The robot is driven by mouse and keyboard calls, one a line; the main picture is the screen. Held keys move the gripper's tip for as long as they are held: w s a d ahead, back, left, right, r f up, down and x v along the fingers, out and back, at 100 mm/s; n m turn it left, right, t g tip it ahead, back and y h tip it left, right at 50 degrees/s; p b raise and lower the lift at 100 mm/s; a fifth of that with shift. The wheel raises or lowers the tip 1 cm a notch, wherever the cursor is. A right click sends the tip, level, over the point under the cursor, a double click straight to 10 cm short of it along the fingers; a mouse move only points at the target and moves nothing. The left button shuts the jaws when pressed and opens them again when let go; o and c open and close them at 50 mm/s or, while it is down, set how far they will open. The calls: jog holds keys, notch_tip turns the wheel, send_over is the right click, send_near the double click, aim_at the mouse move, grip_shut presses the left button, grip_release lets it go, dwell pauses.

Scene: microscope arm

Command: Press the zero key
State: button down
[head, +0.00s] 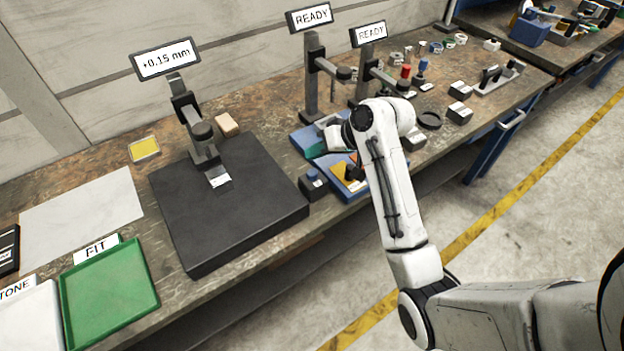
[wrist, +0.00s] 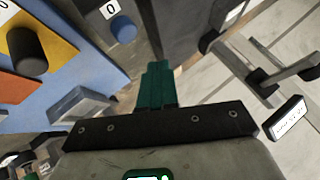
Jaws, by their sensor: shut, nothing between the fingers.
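The zero key is a blue round button (wrist: 123,28) on a dark box marked "0". In the head view the box (head: 313,186) stands at the right edge of the black measuring plate. My gripper (wrist: 157,68) has teal fingers, shut together with nothing between them. In the wrist view they are to the right of and below the key, apart from it. In the head view my gripper's hand is behind the key, pointing left. The display (head: 165,59) above the stand reads +0.15 mm.
The black plate (head: 270,215) with its stand (head: 203,140) is left of the key. A blue fixture with a yellow-orange panel and black knob (wrist: 27,50) is close on the key's other side. Two stands with READY displays (head: 310,17) rise behind. A green FIT tray (head: 110,290) is front left.

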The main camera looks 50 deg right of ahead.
aim_at(316, 173)
jog(key=shift+f+b, duration=0.45)
jog(key=shift+f, duration=1.2)
jog(key=shift+f, duration=0.1)
dwell(0.7)
jog(key=shift+f, duration=0.3)
jog(key=shift+f, duration=0.55)
dwell(0.9)
jog(key=shift+r, duration=0.15)
jog(key=shift+r+p, duration=0.85)
jog(key=shift+p, duration=0.1)
notch_tip(316, 173, up, 5)
jog(key=p, duration=0.5)
